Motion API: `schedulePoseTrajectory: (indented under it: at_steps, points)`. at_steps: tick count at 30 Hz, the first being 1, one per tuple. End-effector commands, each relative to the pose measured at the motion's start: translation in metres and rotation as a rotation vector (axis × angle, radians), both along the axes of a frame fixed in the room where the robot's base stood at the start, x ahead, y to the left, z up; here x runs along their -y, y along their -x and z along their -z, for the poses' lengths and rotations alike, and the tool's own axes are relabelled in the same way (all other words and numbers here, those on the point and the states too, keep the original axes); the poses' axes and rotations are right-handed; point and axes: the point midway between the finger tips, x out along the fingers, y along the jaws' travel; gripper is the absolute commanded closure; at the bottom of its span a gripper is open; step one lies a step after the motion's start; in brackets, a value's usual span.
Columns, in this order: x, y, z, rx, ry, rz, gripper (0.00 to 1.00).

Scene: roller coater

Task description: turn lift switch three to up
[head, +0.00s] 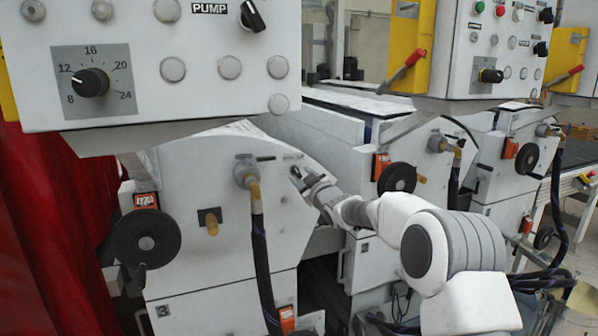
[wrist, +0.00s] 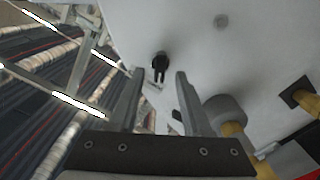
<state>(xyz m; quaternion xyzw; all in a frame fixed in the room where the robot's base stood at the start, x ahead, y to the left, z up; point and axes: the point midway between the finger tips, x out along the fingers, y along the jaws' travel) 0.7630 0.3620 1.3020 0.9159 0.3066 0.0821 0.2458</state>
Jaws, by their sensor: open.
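The unit marked 3 (head: 215,235) is a light grey machine end plate at the left of the head view. A small black switch on it shows in the wrist view (wrist: 160,66), with its handle pointing down the picture. My gripper (head: 304,181) is at the upper right of this plate in the head view and largely covers the switch there. In the wrist view my gripper (wrist: 160,77) is open and empty, with one finger on each side of the switch in the picture. I cannot tell whether the fingers touch it.
A hose fitting with a yellow connector (head: 254,190), a yellow plug (head: 211,225) and a black handwheel (head: 145,240) are on the same plate. A control panel (head: 150,60) overhangs it. A red curtain (head: 45,230) hangs at the left; a similar unit stands to the right.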

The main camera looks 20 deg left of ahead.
Motion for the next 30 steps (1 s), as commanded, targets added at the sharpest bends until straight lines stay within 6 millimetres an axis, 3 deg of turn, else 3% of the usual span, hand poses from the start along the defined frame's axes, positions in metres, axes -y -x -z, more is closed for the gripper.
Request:
schedulePoseTrajectory:
  at_steps: [9, 20, 21, 29, 30]
  points:
    - [-0.014, -0.018, 0.0, 0.0, -0.001, -0.001, 0.51]
    - [-0.016, -0.02, 0.0, 0.0, -0.001, -0.001, 0.51]
    - [-0.016, -0.02, 0.0, 0.0, -0.001, -0.001, 0.53]
    - [-0.015, -0.02, 0.0, -0.001, -0.001, 0.0, 1.0]
    - [-0.015, -0.02, 0.0, 0.0, -0.001, -0.001, 1.0]
